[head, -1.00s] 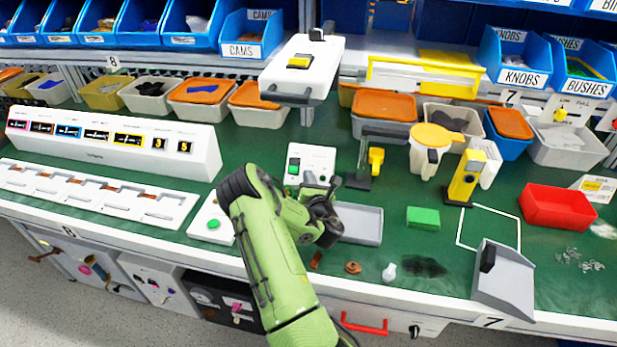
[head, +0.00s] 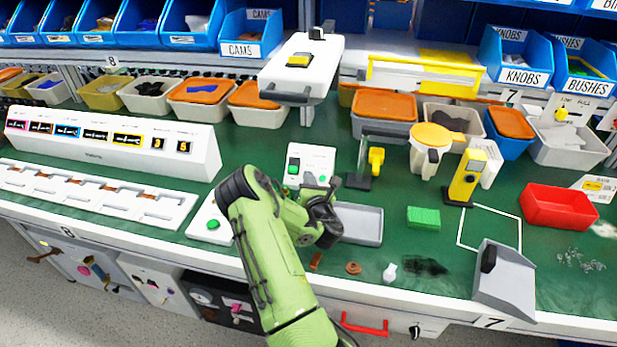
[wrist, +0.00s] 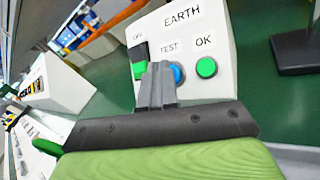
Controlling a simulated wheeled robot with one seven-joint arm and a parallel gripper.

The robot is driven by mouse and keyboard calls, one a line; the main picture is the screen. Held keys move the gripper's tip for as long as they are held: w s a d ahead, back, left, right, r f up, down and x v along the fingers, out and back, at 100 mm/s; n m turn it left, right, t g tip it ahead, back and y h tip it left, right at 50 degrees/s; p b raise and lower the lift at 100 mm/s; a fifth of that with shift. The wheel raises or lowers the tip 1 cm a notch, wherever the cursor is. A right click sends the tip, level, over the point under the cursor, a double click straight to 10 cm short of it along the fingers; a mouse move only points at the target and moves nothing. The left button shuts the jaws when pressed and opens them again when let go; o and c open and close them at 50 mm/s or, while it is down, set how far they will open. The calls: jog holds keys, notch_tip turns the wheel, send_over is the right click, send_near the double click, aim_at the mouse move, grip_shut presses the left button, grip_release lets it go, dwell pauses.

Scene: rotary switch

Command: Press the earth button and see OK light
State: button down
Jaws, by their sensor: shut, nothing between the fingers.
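The white earth box (head: 318,154) stands on the green bench in the head view, behind my gripper. In the wrist view its face (wrist: 222,105) reads EARTH, OFF, TEST and OK. A blue button (wrist: 179,73) sits under TEST, partly hidden by my fingers. A round OK light (wrist: 206,67) shows bright green to its right. A green and black switch (wrist: 139,62) is under OFF at the left. My gripper (wrist: 160,68) is shut and empty, its tips in front of the blue button's left side. I cannot tell whether they touch it.
A white panel with a green button (head: 213,224) lies left of my arm. A grey tray (head: 360,224) is close at the right. A black stand with a yellow part (head: 376,160) is right of the box. A long white display unit (head: 110,142) stands at the left.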

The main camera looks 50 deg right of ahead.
jog(key=shift+a+r, duration=0.4)
jog(key=shift+a, duration=0.1)
jog(key=shift+s+a+r, duration=0.15)
jog(key=shift+a+r, duration=0.15)
jog(key=shift+r, duration=0.05)
jog(key=shift+s+a+r+b, duration=0.15)
jog(key=shift+s+a+r, duration=0.15)
jog(key=shift+a+r, duration=0.45)
jog(key=shift+s+a+r+b, duration=0.15)
jog(key=shift+s+a+r, duration=0.15)
jog(key=shift+a+r, duration=0.35)
jog(key=shift+d, duration=0.1)
